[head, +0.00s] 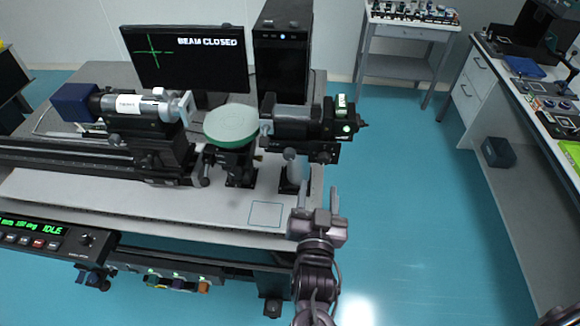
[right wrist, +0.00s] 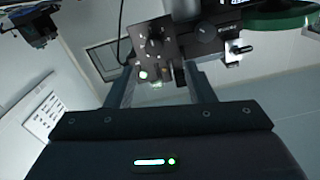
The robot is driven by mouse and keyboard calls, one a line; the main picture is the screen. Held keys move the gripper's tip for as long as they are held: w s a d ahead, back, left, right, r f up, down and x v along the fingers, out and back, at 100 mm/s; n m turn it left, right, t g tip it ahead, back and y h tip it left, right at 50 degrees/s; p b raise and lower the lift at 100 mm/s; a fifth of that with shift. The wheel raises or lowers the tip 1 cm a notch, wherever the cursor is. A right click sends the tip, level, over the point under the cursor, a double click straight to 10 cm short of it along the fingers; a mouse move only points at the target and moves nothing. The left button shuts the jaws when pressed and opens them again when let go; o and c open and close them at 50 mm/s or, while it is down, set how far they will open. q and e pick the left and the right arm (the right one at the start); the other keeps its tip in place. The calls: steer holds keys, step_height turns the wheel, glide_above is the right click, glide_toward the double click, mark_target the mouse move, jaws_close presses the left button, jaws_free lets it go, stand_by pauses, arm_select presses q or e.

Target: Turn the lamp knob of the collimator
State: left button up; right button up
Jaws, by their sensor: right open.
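The black collimator-like unit (head: 300,125) sits at the right end of the optical table, with a green-lit spot on its right end. I cannot tell which is the lamp knob. My right gripper (head: 318,200) is open and empty, in front of and below the unit, apart from it. Its two fingers also show in the right wrist view (right wrist: 160,88), pointing toward the end face. My left gripper is not in view.
A round green-rimmed disc (head: 231,124) stands on a mount left of the unit. A silver tube with a blue end (head: 130,105) lies further left on a rail. A monitor (head: 188,58) reads "BEAM CLOSED". Open blue floor (head: 410,200) lies to the right.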

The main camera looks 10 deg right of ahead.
mark_target(324, 162)
steer(key=w+d, duration=0.1)
steer(key=w+d+p, duration=0.1)
steer(key=w, duration=0.1)
steer(key=w+p, duration=0.1)
steer(key=shift+w+d+r, duration=0.25)
steer(key=shift+w+d, duration=0.15)
steer(key=w+p, duration=0.1)
steer(key=w, duration=0.1)
steer(key=shift+w+f, duration=0.15)
steer(key=shift+w, duration=0.15)
steer(key=shift+w+d+f, duration=0.1)
steer(key=shift+d, duration=0.05)
steer(key=c, duration=1)
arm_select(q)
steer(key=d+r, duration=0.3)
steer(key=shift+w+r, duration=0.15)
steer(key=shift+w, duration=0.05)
